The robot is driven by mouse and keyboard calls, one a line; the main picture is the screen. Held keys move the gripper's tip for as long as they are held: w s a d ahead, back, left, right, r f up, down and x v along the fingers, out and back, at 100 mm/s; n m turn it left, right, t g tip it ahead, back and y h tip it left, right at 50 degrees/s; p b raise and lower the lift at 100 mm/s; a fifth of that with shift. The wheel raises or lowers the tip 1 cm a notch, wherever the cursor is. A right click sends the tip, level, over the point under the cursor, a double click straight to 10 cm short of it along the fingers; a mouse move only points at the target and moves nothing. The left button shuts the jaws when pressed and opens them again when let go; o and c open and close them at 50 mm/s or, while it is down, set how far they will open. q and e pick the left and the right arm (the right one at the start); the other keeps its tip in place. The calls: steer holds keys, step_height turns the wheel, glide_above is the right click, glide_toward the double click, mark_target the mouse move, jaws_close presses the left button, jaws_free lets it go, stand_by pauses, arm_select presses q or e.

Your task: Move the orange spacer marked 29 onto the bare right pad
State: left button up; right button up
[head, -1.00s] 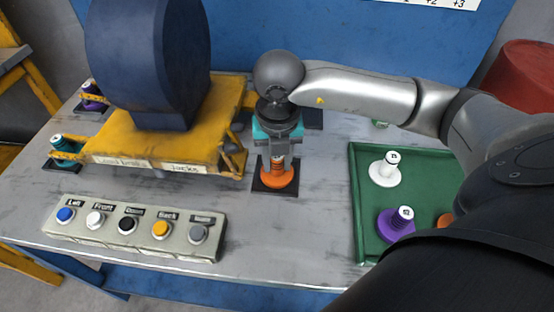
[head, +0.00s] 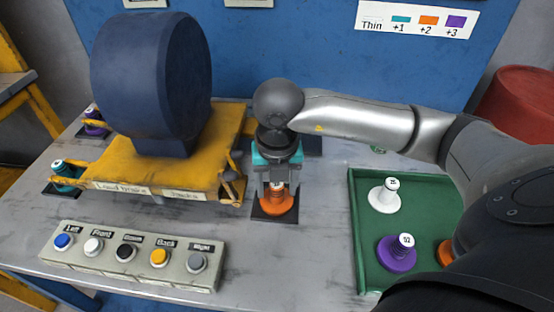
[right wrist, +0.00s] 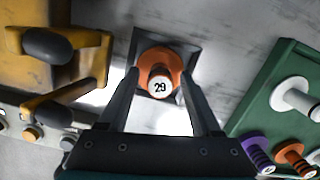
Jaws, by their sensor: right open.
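The orange spacer marked 29 (head: 276,204) stands upright on a dark square pad (head: 262,217), just right of the yellow stand's front corner. The right wrist view shows its number and round top (right wrist: 160,82) from above, with the pad (right wrist: 193,58) under its flange. My right gripper (head: 276,182) points down over the spacer. In the right wrist view its two fingers (right wrist: 158,80) are open, one on each side of the spacer's stem, with a gap visible. My left gripper is not in view.
The yellow stand (head: 165,170) carries a large dark blue motor (head: 150,85). A button box (head: 130,255) lies in front. A green tray (head: 357,230) at right holds white, purple and orange spacers. Teal (head: 62,172) and purple (head: 95,122) spacers stand at the stand's left corners.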

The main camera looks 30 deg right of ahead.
mark_target(277, 188)
steer(key=r+p, duration=0.1)
steer(key=r, duration=0.2)
steer(key=r+p, duration=0.1)
steer(key=r, duration=0.2)
steer(key=s+r+p, duration=0.1)
steer(key=r, duration=0.2)
steer(key=shift+a+r, duration=0.25)
steer(key=shift+a, duration=0.05)
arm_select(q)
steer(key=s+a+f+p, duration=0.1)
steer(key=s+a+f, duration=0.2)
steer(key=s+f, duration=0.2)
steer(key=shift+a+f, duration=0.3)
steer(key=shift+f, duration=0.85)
arm_select(e)
steer(key=shift+s+r, duration=0.1)
steer(key=shift+r, duration=0.9)
